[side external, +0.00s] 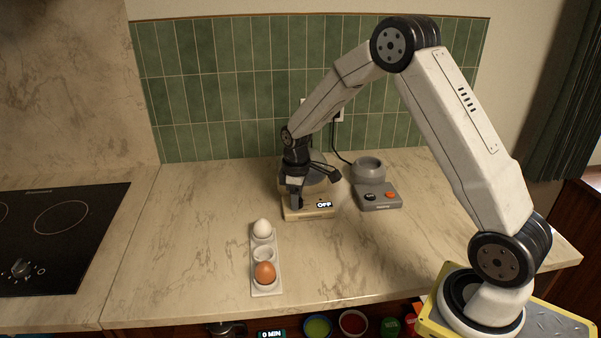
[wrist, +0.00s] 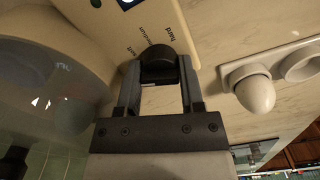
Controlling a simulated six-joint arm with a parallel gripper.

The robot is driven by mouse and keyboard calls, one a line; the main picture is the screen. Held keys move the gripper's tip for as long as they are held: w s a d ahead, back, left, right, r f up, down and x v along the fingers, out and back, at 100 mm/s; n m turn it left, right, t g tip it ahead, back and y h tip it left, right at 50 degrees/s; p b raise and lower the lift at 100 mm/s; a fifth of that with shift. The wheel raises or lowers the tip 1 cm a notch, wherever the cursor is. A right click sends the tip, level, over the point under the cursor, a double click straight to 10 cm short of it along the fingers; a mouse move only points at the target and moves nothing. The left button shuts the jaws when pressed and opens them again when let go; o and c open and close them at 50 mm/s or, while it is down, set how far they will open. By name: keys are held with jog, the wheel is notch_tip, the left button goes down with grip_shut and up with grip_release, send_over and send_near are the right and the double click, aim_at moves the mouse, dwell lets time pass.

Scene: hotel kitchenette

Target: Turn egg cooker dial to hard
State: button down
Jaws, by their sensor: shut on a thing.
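The egg cooker (side external: 310,213) has a cream base and a display reading "OFF", and it stands at the back middle of the counter, partly hidden by my arm. In the wrist view its cream panel (wrist: 150,22) carries the words "hard" and "medium" in an arc by the black dial (wrist: 158,60). My gripper (wrist: 160,78) has one finger on each side of the dial and is shut on it. In the side view my gripper (side external: 296,200) points down at the cooker's front and hides the dial. I cannot tell which setting the dial points to.
A grey appliance (side external: 380,203) with a black knob and an orange button stands close on the right. An egg holder (side external: 266,289) with a white egg (side external: 262,228) and a brown egg (side external: 265,272) lies in front. A black cooktop (side external: 60,240) is at left.

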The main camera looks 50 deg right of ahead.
jog(key=m, duration=2.3)
dwell(0.5)
jog(key=shift+c, duration=1.1)
grip_release()
jog(key=shift+r, duration=0.1)
